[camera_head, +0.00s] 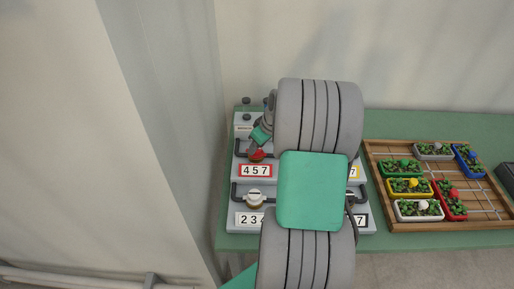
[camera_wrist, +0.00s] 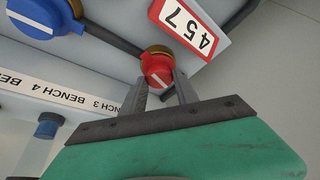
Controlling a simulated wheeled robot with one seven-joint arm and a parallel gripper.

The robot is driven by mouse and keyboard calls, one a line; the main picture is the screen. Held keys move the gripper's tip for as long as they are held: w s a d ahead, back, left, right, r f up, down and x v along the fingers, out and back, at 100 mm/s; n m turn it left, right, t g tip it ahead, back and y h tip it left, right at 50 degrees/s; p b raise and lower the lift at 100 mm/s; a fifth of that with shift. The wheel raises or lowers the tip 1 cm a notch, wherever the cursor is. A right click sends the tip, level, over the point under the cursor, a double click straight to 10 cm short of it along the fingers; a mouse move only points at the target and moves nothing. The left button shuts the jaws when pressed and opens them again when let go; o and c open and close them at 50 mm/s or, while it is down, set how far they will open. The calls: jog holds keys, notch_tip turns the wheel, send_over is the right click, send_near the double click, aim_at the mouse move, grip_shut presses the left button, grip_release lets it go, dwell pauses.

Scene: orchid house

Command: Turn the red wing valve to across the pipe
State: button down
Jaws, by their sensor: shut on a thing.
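The red wing valve (camera_wrist: 157,67) sits on a brass-coloured collar on a dark pipe (camera_wrist: 112,37) in the wrist view. Its cap carries a short white line, slanted in the picture; its exact angle to the pipe is hard to tell. My gripper (camera_wrist: 160,80) has one finger on each side of the valve and is shut on it. In the head view the red valve (camera_head: 257,156) shows just below my gripper (camera_head: 258,146), above the red-framed 457 plate (camera_head: 256,171). My arm covers the middle of the valve panel there.
A blue valve (camera_wrist: 45,14) and a bench label strip (camera_wrist: 60,88) are near in the wrist view. A white valve (camera_head: 254,199) sits lower on the panel. A wooden tray (camera_head: 450,226) of planted pots stands right on the green bench (camera_head: 410,121). A wall is close at left.

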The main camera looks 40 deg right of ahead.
jog(key=m+h+b, duration=0.1)
jog(key=m, duration=0.2)
jog(key=shift+a+m+h+b, duration=0.15)
jog(key=shift+m+h+b, duration=0.15)
jog(key=shift+b, duration=0.05)
jog(key=m+h+b, duration=0.1)
jog(key=m, duration=0.2)
jog(key=shift+a+m, duration=0.15)
jog(key=shift+m, duration=0.15)
jog(key=m+h+b, duration=0.1)
jog(key=m, duration=0.1)
jog(key=m+g+b, duration=0.1)
jog(key=m, duration=0.1)
jog(key=shift+w+a+h, duration=0.1)
jog(key=shift+w+h, duration=0.1)
jog(key=shift+h, duration=0.2)
jog(key=shift+m+g+b, duration=0.3)
jog(key=shift+m+g, duration=0.2)
jog(key=shift+m, duration=0.9)
jog(key=c, duration=1.1)
grip_release()
jog(key=shift+a+h, duration=0.15)
jog(key=shift+h, duration=0.15)
jog(key=shift+o, duration=0.8)
